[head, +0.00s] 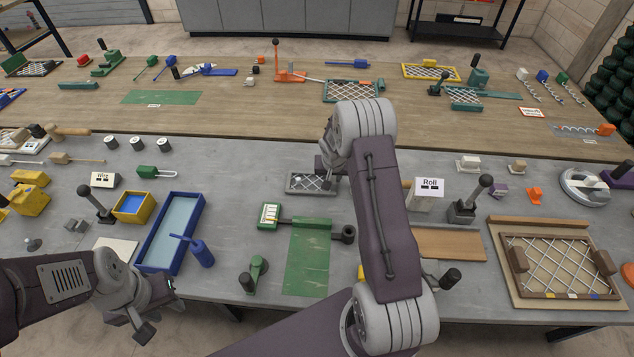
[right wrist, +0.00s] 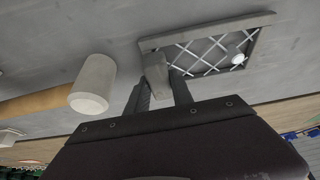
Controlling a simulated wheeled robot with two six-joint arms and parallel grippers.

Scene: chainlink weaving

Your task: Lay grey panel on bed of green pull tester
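The grey panel (head: 298,183), a small framed mesh, lies on the grey bench behind the green pull tester. In the right wrist view the panel (right wrist: 205,55) shows white crossed wires, a pale round knob and a grey block at its near edge. My right gripper (right wrist: 160,85) is at that block, one dark finger on each side; whether they grip it is unclear. My right arm hides part of the panel in the head view. The pull tester has a bare green bed (head: 307,262), a gauge and a dark knob. My left gripper (head: 160,308) is open and empty at front left.
A blue tray (head: 172,232) with a blue handle stands left of the tester. A Roll sign block (head: 429,194) and a black-knobbed lever (head: 468,205) stand right of my right arm. A large framed mesh board (head: 556,265) lies further right.

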